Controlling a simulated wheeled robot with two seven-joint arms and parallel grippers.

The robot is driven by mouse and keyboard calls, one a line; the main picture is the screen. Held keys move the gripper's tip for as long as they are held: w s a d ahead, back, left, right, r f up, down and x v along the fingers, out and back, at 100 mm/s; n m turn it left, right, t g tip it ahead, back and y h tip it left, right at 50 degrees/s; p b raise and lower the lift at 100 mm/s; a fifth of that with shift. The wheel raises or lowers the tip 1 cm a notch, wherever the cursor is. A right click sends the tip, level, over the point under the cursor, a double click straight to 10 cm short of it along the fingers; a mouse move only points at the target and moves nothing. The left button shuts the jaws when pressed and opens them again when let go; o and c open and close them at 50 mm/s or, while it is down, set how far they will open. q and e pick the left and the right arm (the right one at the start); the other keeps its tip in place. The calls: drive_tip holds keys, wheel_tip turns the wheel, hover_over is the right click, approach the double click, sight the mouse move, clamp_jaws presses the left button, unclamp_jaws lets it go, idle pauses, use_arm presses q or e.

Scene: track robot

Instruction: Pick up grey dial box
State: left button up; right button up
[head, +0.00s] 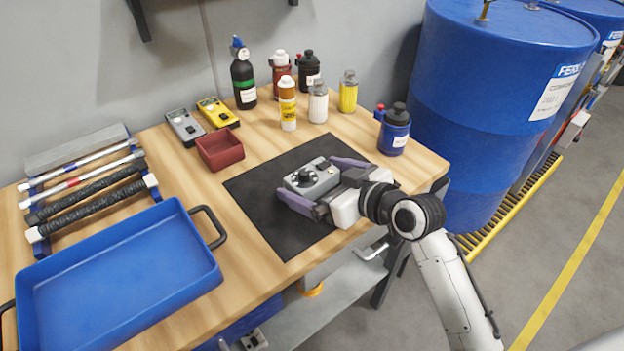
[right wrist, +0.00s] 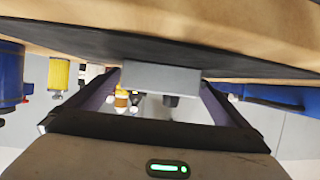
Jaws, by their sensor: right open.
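The grey dial box (head: 314,183), with a black dial on top, sits on the black mat (head: 262,200) on the wooden table. My right gripper (head: 307,177) is open, low over the mat, with one purple-grey finger on each side of the box. My left gripper is out of view.
A blue tray (head: 205,284) and a rack of bars (head: 42,224) fill the left. A red bin (head: 222,160) and several bottles stand behind the mat. A blue bottle (head: 393,142) stands near my right wrist. A blue drum (head: 480,100) is beyond the right edge.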

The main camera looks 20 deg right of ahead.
drive_tip(key=shift+w+a+f, duration=0.2)
drive_tip(key=shift+w+a, duration=0.05)
drive_tip(key=shift+w, duration=0.25)
drive_tip(key=shift+r, duration=0.1)
drive_tip(key=c, duration=1.2)
